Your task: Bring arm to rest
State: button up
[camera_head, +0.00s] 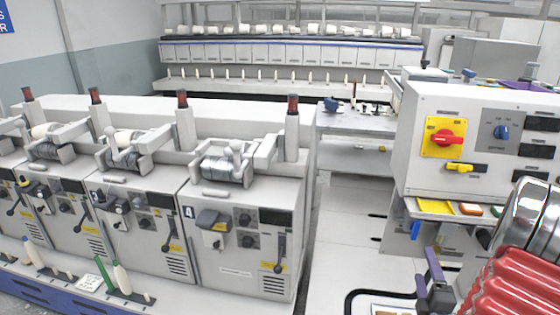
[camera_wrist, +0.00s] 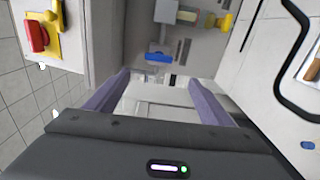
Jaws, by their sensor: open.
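My gripper (camera_head: 434,268) is low at the right in the head view, in front of the control cabinet (camera_head: 412,130). Its purple fingers stand apart in the wrist view (camera_wrist: 158,78), with nothing between them. Beyond them is the lower front of the machine, with a blue part (camera_wrist: 158,57) past the fingertips. The fingers do not appear to touch anything. My red, ribbed arm with its chrome section is folded at the lower right of the head view.
The cabinet carries a red rotary switch on a yellow plate (camera_head: 446,138). A black bent rail (camera_head: 362,292) lies near the gripper. Winding units (camera_head: 240,240) line the left; bobbins stand on a ledge (camera_head: 62,274) before them.

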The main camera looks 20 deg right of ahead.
jog(key=shift+f, duration=0.1)
jog(key=s+f+m+g+y, duration=0.2)
jog(key=s+f+m+g, duration=0.1)
jog(key=f+m+g, duration=0.3)
jog(key=s+f+m+g+y, duration=0.1)
jog(key=s+f+m+g, duration=0.25)
jog(key=f, duration=0.45)
jog(key=a+r+m+y, duration=0.1)
jog(key=a+r+y, duration=0.1)
jog(key=a+r, duration=0.7)
jog(key=s+a+r+m+y, duration=0.1)
jog(key=a+r+y, duration=0.1)
jog(key=a+r, duration=0.8)
jog(key=a+r+m+y, duration=0.1)
jog(key=a+r, duration=0.9)
jog(key=a, duration=1)
jog(key=shift+s+a+r+g+y, duration=0.25)
jog(key=shift+g+y, duration=0.1)
jog(key=shift+y, duration=0.05)
